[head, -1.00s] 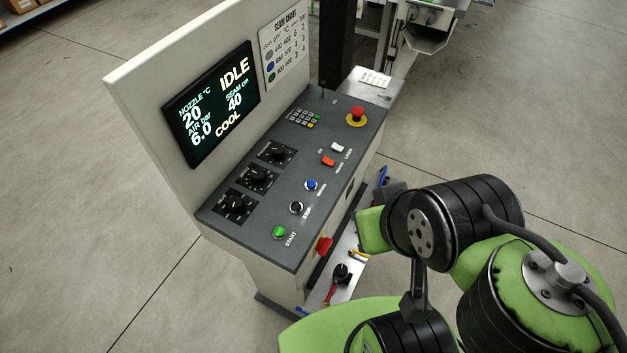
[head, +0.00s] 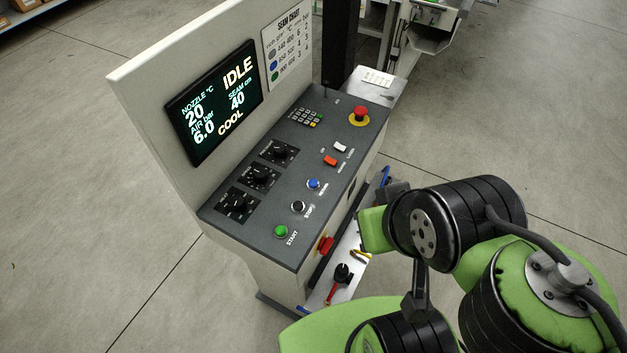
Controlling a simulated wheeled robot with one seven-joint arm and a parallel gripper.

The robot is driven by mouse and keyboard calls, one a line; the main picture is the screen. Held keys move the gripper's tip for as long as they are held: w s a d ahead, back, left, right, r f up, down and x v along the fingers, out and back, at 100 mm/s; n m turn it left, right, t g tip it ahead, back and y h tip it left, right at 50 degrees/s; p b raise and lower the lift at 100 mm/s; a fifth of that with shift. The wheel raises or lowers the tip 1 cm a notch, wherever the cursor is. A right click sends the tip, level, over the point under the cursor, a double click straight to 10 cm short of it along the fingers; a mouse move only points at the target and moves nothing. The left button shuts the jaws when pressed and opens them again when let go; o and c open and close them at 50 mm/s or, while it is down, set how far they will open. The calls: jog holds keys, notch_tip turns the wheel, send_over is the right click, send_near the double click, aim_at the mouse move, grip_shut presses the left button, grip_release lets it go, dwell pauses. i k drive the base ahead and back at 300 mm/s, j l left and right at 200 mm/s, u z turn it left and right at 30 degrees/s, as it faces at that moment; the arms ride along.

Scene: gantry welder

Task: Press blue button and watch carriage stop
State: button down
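The blue button (head: 313,184) is on the sloped dark panel of the control console (head: 240,215), between the black stop button (head: 298,207) and the orange rocker switch (head: 330,160). Nothing touches it. The screen (head: 212,103) reads IDLE, nozzle 20 °C, air 6.0 bar, seam 40 cm and COOL. My green and black arm is folded at the lower right, apart from the console. I cannot make out my gripper's fingers. I cannot make out a carriage; only part of a machine (head: 428,40) shows at the top right.
A green start button (head: 281,231), knobs (head: 238,204), a keypad (head: 308,117) and a red emergency stop (head: 359,115) share the panel. A low shelf with tools (head: 340,275) lies beside the console, near my arm. Open floor (head: 80,210) lies to the left.

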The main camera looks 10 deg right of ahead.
aim_at(312, 182)
jog(key=j+z, duration=0.15)
jog(key=j, duration=0.85)
jog(key=i+j, duration=0.15)
jog(key=j, duration=0.25)
jog(key=i+j+z, duration=0.1)
jog(key=j, duration=0.25)
